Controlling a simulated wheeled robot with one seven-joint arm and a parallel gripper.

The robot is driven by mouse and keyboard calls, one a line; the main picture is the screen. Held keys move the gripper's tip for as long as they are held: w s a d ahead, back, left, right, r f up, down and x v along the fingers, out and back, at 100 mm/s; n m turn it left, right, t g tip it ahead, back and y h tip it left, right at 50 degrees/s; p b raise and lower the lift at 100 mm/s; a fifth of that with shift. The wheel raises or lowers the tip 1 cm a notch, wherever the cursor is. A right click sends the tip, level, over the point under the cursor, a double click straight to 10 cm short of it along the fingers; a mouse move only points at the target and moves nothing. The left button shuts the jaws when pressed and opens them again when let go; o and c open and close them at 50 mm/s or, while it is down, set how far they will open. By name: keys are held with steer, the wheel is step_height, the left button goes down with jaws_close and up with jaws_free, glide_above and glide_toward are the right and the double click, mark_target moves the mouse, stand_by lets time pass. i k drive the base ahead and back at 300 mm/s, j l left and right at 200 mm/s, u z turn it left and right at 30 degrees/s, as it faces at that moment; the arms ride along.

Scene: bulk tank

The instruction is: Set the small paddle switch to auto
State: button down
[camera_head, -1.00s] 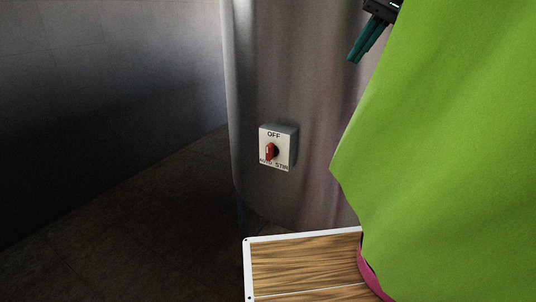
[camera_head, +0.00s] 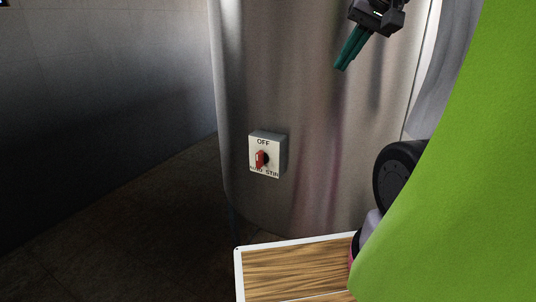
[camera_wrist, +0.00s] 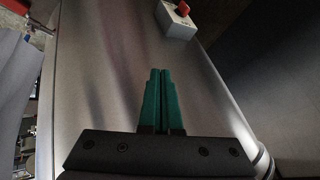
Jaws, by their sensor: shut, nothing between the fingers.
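The small paddle switch is a red paddle (camera_head: 260,158) on a grey box (camera_head: 283,155) with a white face, fixed to the curved steel tank. Its face reads OFF at the top, with partly covered lettering at lower left and "STIR" at lower right. The paddle's lower end points down and slightly left. My gripper (camera_head: 341,67) has teal fingers, shut and empty, above and to the right of the box, apart from it. In the wrist view the fingers (camera_wrist: 162,72) are together, and the switch box (camera_wrist: 177,24) with its red paddle shows beyond them at the top.
The steel tank (camera_head: 310,120) fills the middle. A wood-topped board with a white rim (camera_head: 238,275) is at the bottom. A large green surface (camera_head: 450,210) covers the right side. Dark floor and a wall lie to the left.

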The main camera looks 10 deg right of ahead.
mark_target(262, 159)
steer(key=i+j+z, duration=0.1)
steer(key=z, duration=0.25)
steer(key=j+z, duration=0.5)
steer(key=z, duration=0.2)
steer(key=i, duration=0.05)
